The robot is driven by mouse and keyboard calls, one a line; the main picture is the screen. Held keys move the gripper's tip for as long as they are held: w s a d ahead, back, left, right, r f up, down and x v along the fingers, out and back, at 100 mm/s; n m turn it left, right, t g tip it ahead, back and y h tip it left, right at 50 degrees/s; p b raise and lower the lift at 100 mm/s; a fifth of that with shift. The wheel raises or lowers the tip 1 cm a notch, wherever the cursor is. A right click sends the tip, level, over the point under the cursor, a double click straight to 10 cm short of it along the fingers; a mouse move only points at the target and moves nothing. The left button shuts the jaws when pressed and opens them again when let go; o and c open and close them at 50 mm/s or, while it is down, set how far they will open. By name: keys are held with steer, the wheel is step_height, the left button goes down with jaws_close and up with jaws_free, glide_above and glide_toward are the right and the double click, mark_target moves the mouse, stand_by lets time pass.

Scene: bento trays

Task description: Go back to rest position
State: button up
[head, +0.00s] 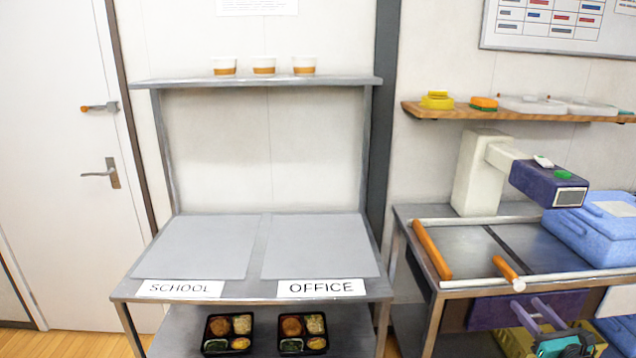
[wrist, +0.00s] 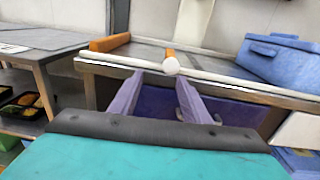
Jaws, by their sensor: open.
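My gripper (head: 546,318) shows at the lower right of the head view, with purple fingers and a teal body. In the wrist view its two purple fingers (wrist: 160,98) stand apart with nothing held between them. It is in front of the right-hand metal table (head: 458,258), near that table's front edge. A white bar with an orange roller (head: 506,269) shows behind the fingertips.
The left table (head: 262,250) carries SCHOOL (head: 180,288) and OFFICE (head: 321,288) labels, and its top is bare. Two filled bento trays (head: 228,350) (head: 303,350) sit on its lower shelf. A blue box (head: 595,235) stands on the right table. A purple-headed machine (head: 483,175) stands behind.

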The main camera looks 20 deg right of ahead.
steer(key=w+a+f+n+g+y, duration=0.2)
steer(key=w+a+f+n+y, duration=0.15)
steer(key=a+f, duration=0.5)
steer(key=w+a+f+n+g+y, duration=0.25)
steer(key=w+a+f+n, duration=0.2)
steer(key=a+f, duration=0.4)
steer(key=w+a+f+n+g+y, duration=0.25)
steer(key=a+f+n, duration=0.3)
steer(key=a, duration=0.55)
steer(key=s+a+f+n+g, duration=0.55)
steer(key=a+f, duration=0.35)
steer(key=a, duration=0.2)
steer(key=s+a+f+n+g, duration=0.5)
steer(key=a+f+n, duration=0.25)
steer(key=a, duration=0.35)
steer(key=s+a+f+n+g+h, duration=0.2)
steer(key=s+f+n, duration=0.2)
steer(key=s, duration=0.3)
steer(key=s+a+f+n+g+h, duration=0.2)
steer(key=s+f+n+g+h, duration=0.1)
steer(key=s+n, duration=0.4)
steer(key=shift+s+f, duration=0.65)
steer(key=shift+s, duration=0.1)
